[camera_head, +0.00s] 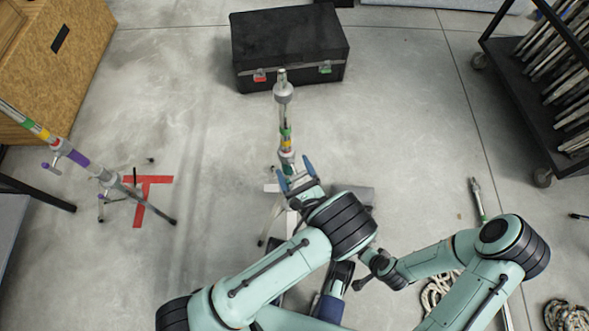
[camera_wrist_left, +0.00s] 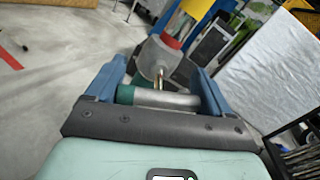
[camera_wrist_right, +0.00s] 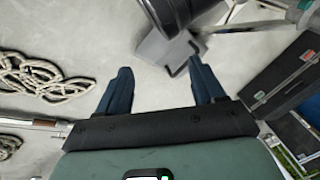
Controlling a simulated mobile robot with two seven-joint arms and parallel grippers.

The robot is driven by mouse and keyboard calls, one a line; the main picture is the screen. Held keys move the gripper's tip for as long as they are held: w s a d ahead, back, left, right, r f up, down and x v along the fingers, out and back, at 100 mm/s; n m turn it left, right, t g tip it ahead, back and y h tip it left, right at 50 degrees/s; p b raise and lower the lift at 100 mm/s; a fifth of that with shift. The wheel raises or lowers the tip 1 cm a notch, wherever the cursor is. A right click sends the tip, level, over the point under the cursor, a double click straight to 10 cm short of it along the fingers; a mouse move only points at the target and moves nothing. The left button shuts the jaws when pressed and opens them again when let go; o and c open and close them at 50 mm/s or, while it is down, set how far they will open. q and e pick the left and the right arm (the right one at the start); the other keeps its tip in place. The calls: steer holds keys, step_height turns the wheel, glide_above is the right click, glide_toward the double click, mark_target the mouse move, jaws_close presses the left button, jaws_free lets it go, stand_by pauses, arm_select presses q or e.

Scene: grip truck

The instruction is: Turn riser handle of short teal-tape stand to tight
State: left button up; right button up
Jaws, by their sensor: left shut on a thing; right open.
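The stand (camera_head: 285,133) in front of me is upright, with green, yellow and red bands on its column. My left gripper (camera_head: 296,174) is at this column, below the bands. In the left wrist view, a grey bar-shaped handle (camera_wrist_left: 170,101) with a teal part at its left lies across between the blue fingers. The left gripper (camera_wrist_left: 157,93) is shut on this handle. The grey collar (camera_wrist_left: 158,57) is just beyond it. My right gripper (camera_wrist_right: 163,88) is open and empty, away from the handle. The stand's lower part is mostly hidden by my left arm.
Another stand (camera_head: 77,157) with purple tape leans at the left near red floor tape (camera_head: 153,180). A black case (camera_head: 290,45) lies behind the column. A wheeled rack (camera_head: 540,95) stands at the right. Coiled rope (camera_wrist_right: 42,78) lies on the floor. Floor between is clear.

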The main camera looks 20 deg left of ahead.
steer(key=shift+w+r, duration=0.1)
arm_select(q)
steer(key=m+p, duration=0.3)
steer(key=m, duration=0.2)
steer(key=shift+d+m, duration=0.15)
steer(key=shift+m, duration=0.25)
steer(key=m+p, duration=0.1)
steer(key=m, duration=0.2)
steer(key=shift+w+m, duration=0.1)
steer(key=shift+m, duration=0.2)
steer(key=m+p, duration=0.1)
steer(key=m, duration=0.4)
steer(key=shift+d+f, duration=0.1)
steer(key=m+p, duration=0.1)
steer(key=m, duration=0.2)
steer(key=shift+m, duration=0.3)
steer(key=shift+f+m, duration=0.1)
steer(key=shift+m, duration=1)
arm_select(e)
steer(key=s+a+r+g+y, duration=0.1)
steer(key=s+a+r+g, duration=0.1)
steer(key=s+a+r, duration=0.3)
steer(key=shift+s+r+n+g+y, duration=0.35)
steer(key=shift+s+r, duration=0.75)
steer(key=shift+s, duration=1.15)
